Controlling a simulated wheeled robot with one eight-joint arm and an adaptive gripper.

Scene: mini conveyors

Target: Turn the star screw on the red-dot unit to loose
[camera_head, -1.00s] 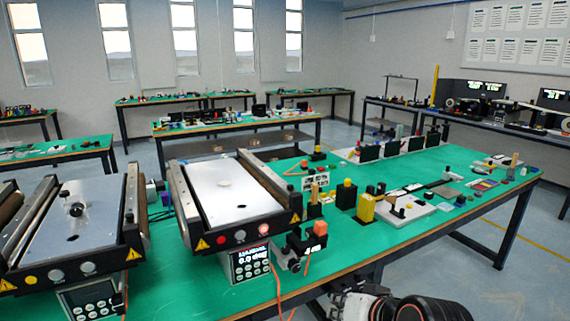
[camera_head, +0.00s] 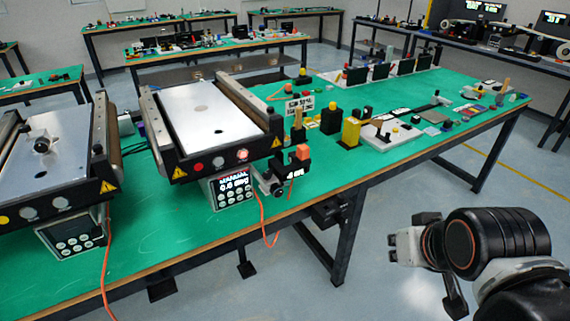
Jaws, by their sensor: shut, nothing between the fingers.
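The red-dot unit is the right-hand mini conveyor (camera_head: 212,120), with a red dot (camera_head: 197,167) at the left of its front panel. A dark clamp-like fitting (camera_head: 272,186) with an orange block (camera_head: 302,152) sits at its front right corner. I cannot make out the star screw clearly there or tell its setting. My gripper (camera_head: 393,247) is at the lower right, over the floor in front of the bench. It is shut and empty, well to the right of the unit and touching nothing.
A second conveyor (camera_head: 40,165) with a yellow dot stands at the left. A control box (camera_head: 232,188) with an orange cable hangs below the red-dot unit. Yellow and black blocks (camera_head: 350,133) stand to its right on the green bench (camera_head: 330,172). The floor before the bench is open.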

